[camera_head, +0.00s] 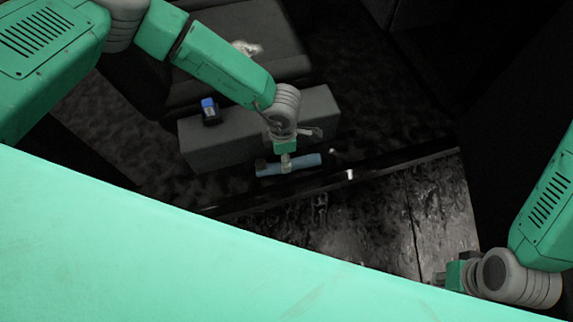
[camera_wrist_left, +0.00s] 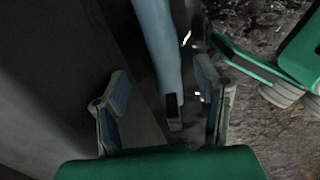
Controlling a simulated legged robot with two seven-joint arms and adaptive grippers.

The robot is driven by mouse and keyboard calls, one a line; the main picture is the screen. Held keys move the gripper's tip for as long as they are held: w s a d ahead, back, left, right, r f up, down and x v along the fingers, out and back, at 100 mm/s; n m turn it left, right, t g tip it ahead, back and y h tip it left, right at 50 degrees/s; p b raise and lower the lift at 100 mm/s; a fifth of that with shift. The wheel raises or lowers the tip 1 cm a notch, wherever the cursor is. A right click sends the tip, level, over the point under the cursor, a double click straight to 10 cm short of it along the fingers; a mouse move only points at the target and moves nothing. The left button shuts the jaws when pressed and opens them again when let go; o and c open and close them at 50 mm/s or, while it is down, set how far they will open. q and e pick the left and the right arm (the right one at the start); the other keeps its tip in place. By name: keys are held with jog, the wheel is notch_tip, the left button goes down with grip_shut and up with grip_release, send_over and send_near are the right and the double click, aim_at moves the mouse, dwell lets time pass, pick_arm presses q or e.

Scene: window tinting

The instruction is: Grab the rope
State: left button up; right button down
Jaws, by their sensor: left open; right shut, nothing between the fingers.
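A smooth light blue bar (camera_head: 308,160) lies on the dark floor beside a grey box, below my left gripper (camera_head: 285,163) in the head view. In the left wrist view the bar (camera_wrist_left: 157,40) runs lengthwise into the gap between the open fingers of my left gripper (camera_wrist_left: 158,80); neither finger is clearly touching it. A dark patch marks its near end. I cannot tell whether this bar is the rope; no other thing shows clearly as a rope. My right gripper (camera_head: 445,278) is shut and empty at the lower right, far from the bar.
A long grey box (camera_head: 215,148) stands behind the bar, with a small blue and black item (camera_head: 209,110) on top. A white crumpled thing (camera_head: 246,47) lies on a dark seat (camera_head: 270,35). A dark sill (camera_head: 350,176) runs in front, with worn ground (camera_head: 390,220) beyond it.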

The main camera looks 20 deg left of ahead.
pick_arm(q)
notch_tip(320, 180, down, 5)
jog(key=shift+s+d+r+b, duration=0.1)
jog(key=shift+b, duration=0.9)
jog(key=c, duration=1.3)
jog(key=shift+r, duration=0.1)
